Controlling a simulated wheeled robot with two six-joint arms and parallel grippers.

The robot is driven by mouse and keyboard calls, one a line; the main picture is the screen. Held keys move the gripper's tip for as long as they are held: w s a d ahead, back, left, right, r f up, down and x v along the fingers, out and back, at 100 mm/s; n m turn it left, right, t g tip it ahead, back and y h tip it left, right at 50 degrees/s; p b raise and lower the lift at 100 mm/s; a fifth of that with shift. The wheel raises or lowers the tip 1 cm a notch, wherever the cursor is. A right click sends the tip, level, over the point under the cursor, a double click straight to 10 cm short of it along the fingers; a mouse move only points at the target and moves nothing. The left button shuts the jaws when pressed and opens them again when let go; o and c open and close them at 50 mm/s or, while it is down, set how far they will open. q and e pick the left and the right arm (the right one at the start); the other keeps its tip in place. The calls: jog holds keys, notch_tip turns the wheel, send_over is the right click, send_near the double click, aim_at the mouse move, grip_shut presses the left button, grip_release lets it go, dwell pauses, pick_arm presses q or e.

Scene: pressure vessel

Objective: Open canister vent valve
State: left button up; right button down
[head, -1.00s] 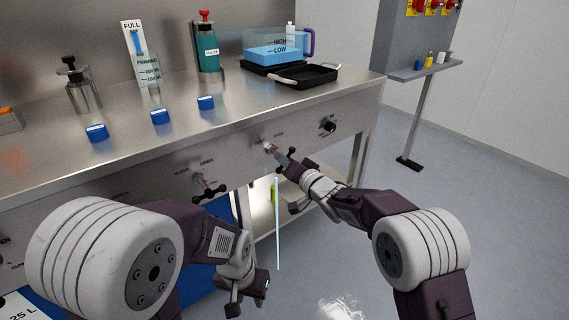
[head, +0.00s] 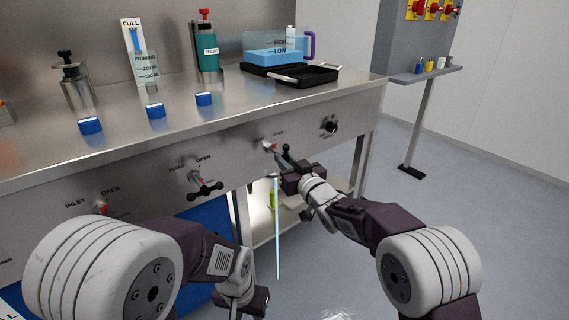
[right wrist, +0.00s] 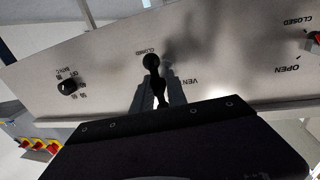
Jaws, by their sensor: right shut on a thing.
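The vent valve sits on the steel front panel; its red-and-white hub (head: 269,146) shows in the head view, beside small lettering. Its black ball-ended handle (right wrist: 152,66) shows in the right wrist view, pointing toward the "CLOSED" lettering, with part of "VENT" to the right. My right gripper (right wrist: 158,98) is shut on this handle, a finger on either side and the ball end standing out beyond them. In the head view my right gripper (head: 292,168) hides part of the valve. My left gripper (head: 242,298) hangs low, away from the panel; its fingertips are unclear.
Left along the panel are a second black-handled valve (head: 204,187) and the inlet valve (head: 102,208). A black knob (head: 331,127) is to the right. A thin pale upright rod (head: 277,230) stands just below my right gripper. The floor at right is open.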

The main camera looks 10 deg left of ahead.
jog(key=shift+w+d+f, duration=0.1)
jog(key=shift+w+d, duration=0.05)
jog(key=shift+d, duration=0.1)
dwell(0.3)
jog(key=c, duration=1.5)
grip_release()
jog(key=shift+o, duration=0.2)
jog(key=shift+w, duration=0.1)
jog(key=shift+s+d, duration=0.2)
jog(key=shift+s, duration=0.2)
jog(key=p+v, duration=0.3)
jog(key=v, duration=0.5)
jog(key=shift+s+d, duration=0.1)
jog(key=shift+d, duration=0.05)
